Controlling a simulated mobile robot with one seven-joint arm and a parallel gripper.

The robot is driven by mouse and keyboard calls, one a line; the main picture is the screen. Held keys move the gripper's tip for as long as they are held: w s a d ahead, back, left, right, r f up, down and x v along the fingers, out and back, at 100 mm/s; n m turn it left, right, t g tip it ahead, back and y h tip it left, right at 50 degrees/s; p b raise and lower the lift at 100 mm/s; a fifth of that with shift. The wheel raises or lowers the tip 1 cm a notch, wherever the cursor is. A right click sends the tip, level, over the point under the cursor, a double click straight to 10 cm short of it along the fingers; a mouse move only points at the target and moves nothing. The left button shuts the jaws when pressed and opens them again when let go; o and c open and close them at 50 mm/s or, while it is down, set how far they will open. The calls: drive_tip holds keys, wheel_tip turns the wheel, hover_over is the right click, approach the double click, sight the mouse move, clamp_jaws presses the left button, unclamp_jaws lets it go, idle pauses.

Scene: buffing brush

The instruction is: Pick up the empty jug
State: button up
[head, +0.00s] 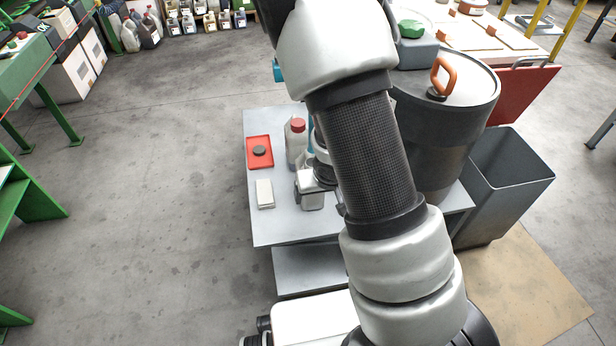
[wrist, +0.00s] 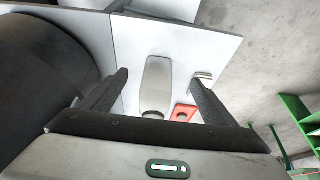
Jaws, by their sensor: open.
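A pale grey jug (wrist: 158,82) shows in the wrist view between the two dark fingers of my gripper (wrist: 159,74), with a gap on each side. Its neck end points down toward the palm and looks dark. My gripper is open and empty. In the head view a pale jug with a red cap (head: 296,145) stands on the grey table (head: 285,228), left of my arm. I cannot tell whether this is the same jug. My arm hides much of the table and my fingertips in the head view.
A large dark drum (head: 460,130) with an orange handle stands right, beside a grey open bin (head: 505,185).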

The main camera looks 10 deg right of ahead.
drive_tip(key=w+p, duration=0.4)
drive_tip(key=w, duration=0.6)
drive_tip(key=shift+w+r, duration=0.2)
drive_tip(key=b+x, duration=0.2)
drive_tip(key=x, duration=0.3)
drive_tip(key=shift+f, duration=0.15)
drive_tip(key=shift+w, duration=0.1)
drive_tip(key=c, duration=1.5)
drive_tip(key=shift+o, duration=0.2)
